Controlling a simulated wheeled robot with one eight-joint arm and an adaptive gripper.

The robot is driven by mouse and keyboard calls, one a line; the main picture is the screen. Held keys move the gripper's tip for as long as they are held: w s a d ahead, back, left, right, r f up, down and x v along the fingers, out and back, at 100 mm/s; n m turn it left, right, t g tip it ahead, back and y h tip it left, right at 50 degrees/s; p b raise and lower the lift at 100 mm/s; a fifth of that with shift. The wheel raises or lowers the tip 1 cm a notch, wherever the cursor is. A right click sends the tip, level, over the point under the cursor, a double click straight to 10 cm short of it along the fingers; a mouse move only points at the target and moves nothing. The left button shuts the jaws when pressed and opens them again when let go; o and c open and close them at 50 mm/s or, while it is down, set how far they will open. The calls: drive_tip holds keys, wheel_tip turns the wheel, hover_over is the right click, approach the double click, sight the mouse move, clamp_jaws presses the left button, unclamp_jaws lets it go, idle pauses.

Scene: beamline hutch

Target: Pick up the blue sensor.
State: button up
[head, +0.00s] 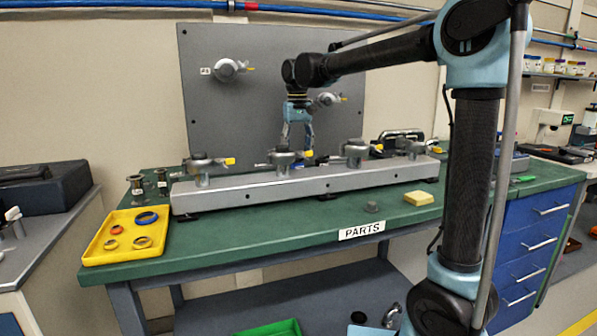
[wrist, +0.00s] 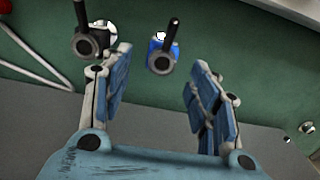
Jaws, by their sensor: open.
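The blue sensor (wrist: 154,46) shows in the upper middle of the wrist view. It has a small blue body, a round grey end and a black stem. In the head view, a small blue patch (head: 261,165) behind the metal rail may be the same sensor; it is mostly hidden. My gripper (head: 297,148) points down above the rail in the head view. In the wrist view, my gripper (wrist: 158,85) is open and empty, its blue-grey fingers wide apart. The sensor lies beyond the fingertips, apart from them.
A similar black sensor (wrist: 84,44) lies left of the blue one. The grey rail (head: 330,184) carries several valves with yellow tips. A grey upright panel (head: 270,110) stands behind. A yellow tray (head: 100,257) with rings sits at the bench's left; a yellow block (head: 419,198) lies right.

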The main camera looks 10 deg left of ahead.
drive_tip(key=shift+s+f, duration=0.1)
drive_tip(key=shift+f, duration=3.55)
drive_tip(key=shift+c, duration=0.2)
drive_tip(key=c, duration=1.2)
